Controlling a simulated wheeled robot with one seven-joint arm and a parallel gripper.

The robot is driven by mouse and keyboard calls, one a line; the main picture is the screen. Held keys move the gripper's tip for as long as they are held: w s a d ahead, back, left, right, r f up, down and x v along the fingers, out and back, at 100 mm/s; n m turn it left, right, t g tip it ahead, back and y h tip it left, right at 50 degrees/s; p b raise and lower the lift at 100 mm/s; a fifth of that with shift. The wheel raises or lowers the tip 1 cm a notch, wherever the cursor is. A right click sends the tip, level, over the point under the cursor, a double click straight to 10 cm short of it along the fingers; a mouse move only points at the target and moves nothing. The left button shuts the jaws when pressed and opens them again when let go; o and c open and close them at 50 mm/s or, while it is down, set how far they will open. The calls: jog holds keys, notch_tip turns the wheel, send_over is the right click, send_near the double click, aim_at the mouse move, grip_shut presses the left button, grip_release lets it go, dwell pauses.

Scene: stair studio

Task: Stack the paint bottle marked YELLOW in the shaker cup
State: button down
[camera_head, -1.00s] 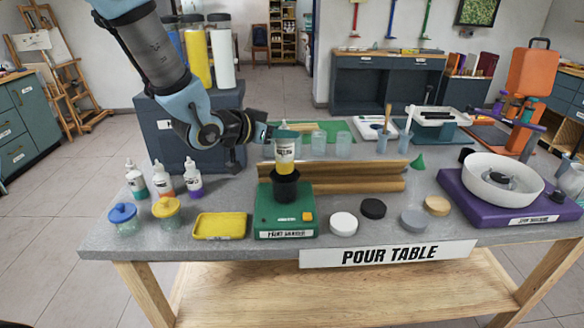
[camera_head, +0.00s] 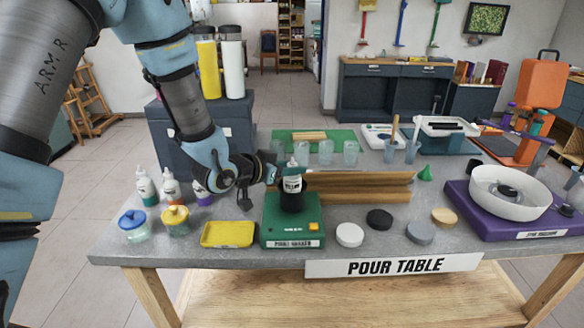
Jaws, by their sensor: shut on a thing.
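The paint bottle marked YELLOW (camera_head: 292,184) stands upright with its lower part inside the black shaker cup (camera_head: 292,203). Its white nozzle and part of its label show above the rim. The cup sits on the green paint shaker base (camera_head: 270,231), which has an orange button. My gripper (camera_head: 286,174) reaches in from the left and is shut on the bottle's upper part, just above the cup. The fingertips are small and partly hidden. Whether the bottle touches the cup's floor cannot be seen.
Several paint bottles (camera_head: 171,187) stand at the left, behind a blue-lidded jar (camera_head: 132,225) and a yellow-lidded jar (camera_head: 175,220). A yellow tray (camera_head: 228,234) lies left of the shaker base. Wooden channels (camera_head: 358,187) lie behind it. Round pucks (camera_head: 350,235) lie to its right.

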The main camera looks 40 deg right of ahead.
jog(key=shift+f, duration=0.35)
jog(key=c, duration=0.6)
grip_release()
jog(key=shift+r, duration=0.1)
jog(key=shift+r+p, duration=0.35)
jog(key=shift+r, duration=0.1)
jog(key=b+v, duration=0.3)
jog(key=v, duration=0.9)
